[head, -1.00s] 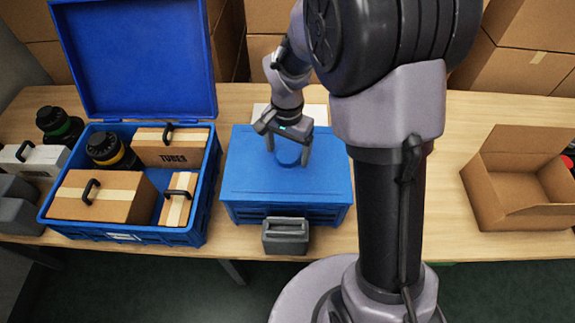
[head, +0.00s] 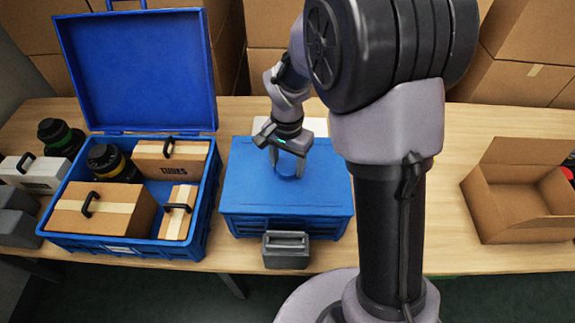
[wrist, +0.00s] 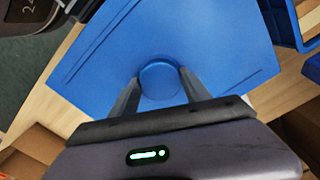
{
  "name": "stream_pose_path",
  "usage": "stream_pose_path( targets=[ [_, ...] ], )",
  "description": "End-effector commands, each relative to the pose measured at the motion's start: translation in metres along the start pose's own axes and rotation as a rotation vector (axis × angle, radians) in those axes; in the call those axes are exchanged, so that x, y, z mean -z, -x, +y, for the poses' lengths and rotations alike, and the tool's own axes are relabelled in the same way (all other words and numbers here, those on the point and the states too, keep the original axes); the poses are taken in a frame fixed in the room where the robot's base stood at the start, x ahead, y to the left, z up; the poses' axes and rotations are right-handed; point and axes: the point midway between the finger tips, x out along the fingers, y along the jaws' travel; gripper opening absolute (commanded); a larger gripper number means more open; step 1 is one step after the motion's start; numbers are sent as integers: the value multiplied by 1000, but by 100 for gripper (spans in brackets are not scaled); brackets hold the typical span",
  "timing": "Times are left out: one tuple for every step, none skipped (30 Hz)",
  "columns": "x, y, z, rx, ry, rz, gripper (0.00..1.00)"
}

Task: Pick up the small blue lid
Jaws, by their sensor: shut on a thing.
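The small blue lid (head: 288,167) is round and sits at the top of a closed blue crate (head: 250,190) in the middle of the table. My gripper (head: 287,172) points down over the crate and is shut on the lid. In the wrist view, the lid (wrist: 159,80) is between the two fingers of my gripper (wrist: 158,90), one on each side. I cannot tell whether the lid still touches the crate top.
An open blue crate (head: 200,245) at left holds cardboard boxes and a black jar (head: 112,160). A grey case (head: 286,250) stands at the closed crate's front. An open cardboard box (head: 520,200) is at right. The wooden table (head: 445,190) is bare before it.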

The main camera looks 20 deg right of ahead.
Motion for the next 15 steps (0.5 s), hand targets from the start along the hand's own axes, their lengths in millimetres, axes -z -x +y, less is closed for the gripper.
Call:
stream_pose_path(
  targets=[
    [0, 10, 0, 1, 0, 2, 4],
    [0, 14, 0, 1, 0, 2, 3],
    [0, 20, 0, 1, 0, 1, 3],
    [0, 25, 0, 1, 0, 1, 3],
    [0, 30, 0, 1, 0, 1, 3],
    [0, 33, 2, 1, -1, 1, 3],
    [-1, 32, 9, 0, -2, 0, 3],
    [-2, 32, 15, -1, -2, -1, 3],
    [-4, 32, 23, 0, -2, 0, 3],
    [-5, 33, 30, 0, -3, 0, 3],
    [-6, 34, 38, 0, -4, 0, 3],
    [-8, 35, 48, 0, -4, 0, 3],
    [-10, 36, 57, 0, -5, -1, 3],
    [-12, 37, 66, 0, -5, -1, 3],
    [-14, 38, 78, -1, -5, -1, 3]
  ],
)
